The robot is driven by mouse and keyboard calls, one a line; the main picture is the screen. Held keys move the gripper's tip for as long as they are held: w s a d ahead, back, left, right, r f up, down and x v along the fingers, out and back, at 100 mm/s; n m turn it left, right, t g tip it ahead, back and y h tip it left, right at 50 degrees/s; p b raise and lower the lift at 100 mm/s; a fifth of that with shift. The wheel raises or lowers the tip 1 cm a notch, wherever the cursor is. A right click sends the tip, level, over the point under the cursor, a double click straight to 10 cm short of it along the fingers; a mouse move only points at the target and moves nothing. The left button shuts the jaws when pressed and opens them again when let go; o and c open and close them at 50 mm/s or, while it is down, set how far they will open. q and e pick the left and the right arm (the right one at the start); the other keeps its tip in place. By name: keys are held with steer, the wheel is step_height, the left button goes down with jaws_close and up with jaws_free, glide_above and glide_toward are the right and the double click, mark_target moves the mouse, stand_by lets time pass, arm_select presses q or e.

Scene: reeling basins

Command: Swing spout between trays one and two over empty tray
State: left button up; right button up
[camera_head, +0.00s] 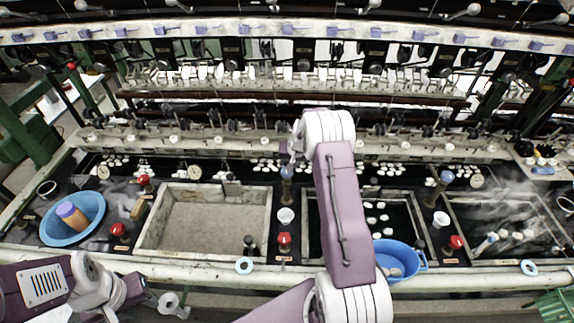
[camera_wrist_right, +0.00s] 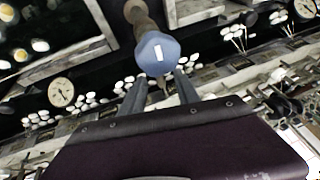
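The spout between trays one and two (camera_head: 287,188) is an upright brown post with a blue head, on the dark strip between the basins. Left of it is an empty, grey-floored tray (camera_head: 148,232); right of it is a tray with dark water and white cocoons (camera_head: 310,230). My right arm reaches over the second tray, its gripper (camera_head: 295,152) just above the spout. In the right wrist view, the blue spout head (camera_wrist_right: 158,53) is at the tips of my right gripper (camera_wrist_right: 160,78), whose fingers stand apart. My left gripper (camera_head: 150,298) is low at the front left; its fingers are unclear.
A blue basin (camera_head: 55,232) with a purple-and-orange cylinder stands at far left. A smaller blue basin (camera_head: 410,255) sits at the second tray's front. A steaming third tray (camera_head: 462,238) is at right. Red-topped valves (camera_head: 284,240) and white cups (camera_head: 286,216) stand between trays.

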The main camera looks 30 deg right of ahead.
steer(key=x, duration=0.3)
steer(key=p+x, duration=0.1)
steer(key=shift+d+f, duration=0.3)
steer(key=shift+d, duration=0.05)
steer(key=shift+a, duration=0.15)
jaws_close()
stand_by(0.9)
